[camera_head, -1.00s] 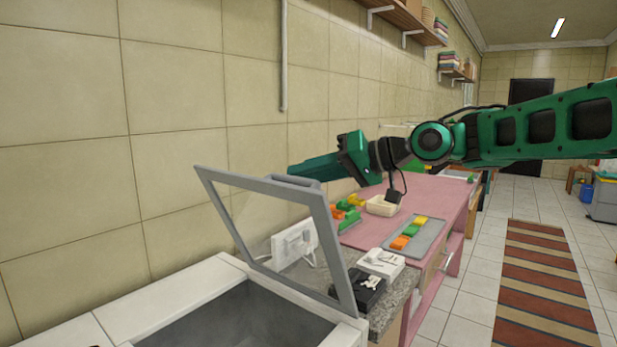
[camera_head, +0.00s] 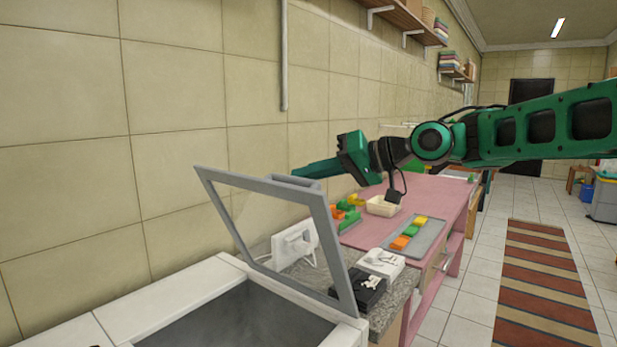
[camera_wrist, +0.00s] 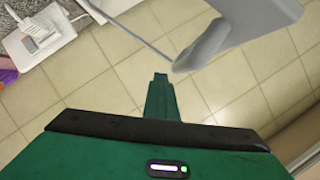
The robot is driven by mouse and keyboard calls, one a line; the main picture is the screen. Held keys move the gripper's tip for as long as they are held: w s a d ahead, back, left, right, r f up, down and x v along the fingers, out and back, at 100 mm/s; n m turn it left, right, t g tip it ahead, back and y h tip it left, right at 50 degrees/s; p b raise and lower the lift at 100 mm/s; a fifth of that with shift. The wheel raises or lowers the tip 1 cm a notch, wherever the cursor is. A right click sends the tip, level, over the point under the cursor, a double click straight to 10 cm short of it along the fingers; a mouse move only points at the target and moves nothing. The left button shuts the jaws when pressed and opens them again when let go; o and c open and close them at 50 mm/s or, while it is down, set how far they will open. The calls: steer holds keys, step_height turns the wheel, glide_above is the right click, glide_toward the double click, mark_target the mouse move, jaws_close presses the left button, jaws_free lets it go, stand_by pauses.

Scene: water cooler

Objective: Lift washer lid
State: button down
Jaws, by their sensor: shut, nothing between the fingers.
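The washer lid (camera_head: 337,262) is a grey frame with a clear pane. It stands raised and tilted up above the open white washer (camera_head: 182,297), whose dark drum opening (camera_head: 245,322) shows. My green gripper (camera_head: 297,171) is just behind and above the lid's top edge, near the grey handle on that edge. In the wrist view my gripper (camera_wrist: 161,78) is shut and empty, its tip close to the grey lid handle (camera_wrist: 205,45). I cannot tell whether they touch.
A granite counter beside the washer bears a white appliance (camera_head: 293,243), a white box (camera_head: 381,263) and a black box (camera_head: 362,288). Beyond is a pink table (camera_head: 440,200) with a tray (camera_head: 416,240) of coloured blocks and a cream bin (camera_head: 383,206). The tiled wall is close on the left.

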stand_by(0.8)
steer(key=c, duration=2)
jaws_free()
steer(key=v, duration=1)
steer(key=shift+d+r, duration=0.1)
steer(key=shift+d, duration=0.3)
